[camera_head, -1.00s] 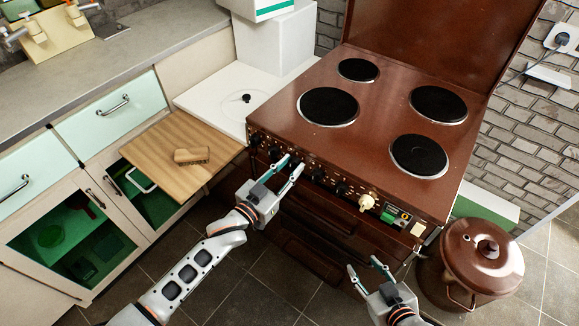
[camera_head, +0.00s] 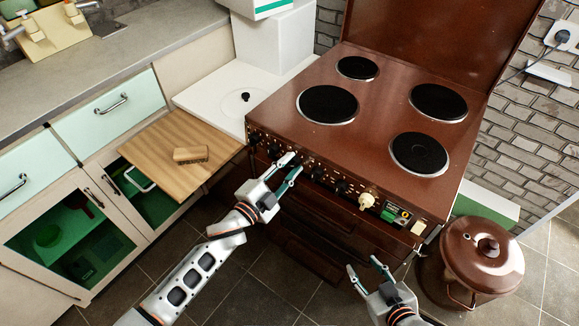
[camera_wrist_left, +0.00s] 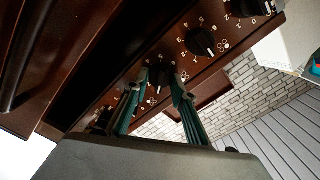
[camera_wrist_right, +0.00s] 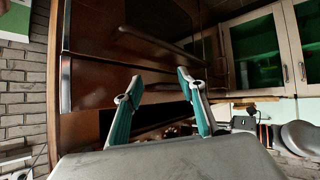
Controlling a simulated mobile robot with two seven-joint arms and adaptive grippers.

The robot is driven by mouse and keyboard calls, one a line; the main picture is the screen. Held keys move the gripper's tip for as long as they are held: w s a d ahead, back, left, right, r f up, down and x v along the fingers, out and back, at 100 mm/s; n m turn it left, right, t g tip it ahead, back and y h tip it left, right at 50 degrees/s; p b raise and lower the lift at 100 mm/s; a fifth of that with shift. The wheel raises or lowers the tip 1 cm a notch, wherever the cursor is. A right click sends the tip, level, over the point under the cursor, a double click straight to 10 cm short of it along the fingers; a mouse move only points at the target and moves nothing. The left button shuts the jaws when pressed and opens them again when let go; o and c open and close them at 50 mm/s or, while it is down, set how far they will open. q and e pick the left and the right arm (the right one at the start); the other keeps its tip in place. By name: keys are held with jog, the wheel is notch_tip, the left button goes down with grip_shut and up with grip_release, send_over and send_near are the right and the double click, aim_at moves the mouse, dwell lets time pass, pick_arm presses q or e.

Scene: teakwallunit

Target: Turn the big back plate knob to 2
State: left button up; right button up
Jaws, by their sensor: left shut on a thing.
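The brown stove's control panel (camera_head: 335,185) carries a row of black knobs along its front edge. My left gripper (camera_head: 292,164) is at this row, left of its middle. In the left wrist view its fingers (camera_wrist_left: 159,78) are shut on a black knob (camera_wrist_left: 160,73), one on each side. Which number this knob points to cannot be read. A neighbouring black knob (camera_wrist_left: 201,41) shows its printed numbers. The big back plate (camera_head: 438,102) is at the back right of the cooktop. My right gripper (camera_head: 364,266) is open and empty in front of the stove.
A cream knob (camera_head: 366,201) and a green-lit timer (camera_head: 396,214) sit further right on the panel. A brown lidded pot (camera_head: 482,255) stands right of the stove. A wooden board (camera_head: 150,165) with a brush (camera_head: 191,154) juts out at left.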

pick_arm(q)
jog(key=m+b, duration=0.1)
jog(key=m, duration=0.5)
jog(key=shift+f+m+b, duration=0.1)
jog(key=shift+m+b, duration=0.3)
dwell(0.4)
jog(key=o, duration=1.1)
jog(key=shift+c, duration=0.2)
jog(key=v, duration=1.2)
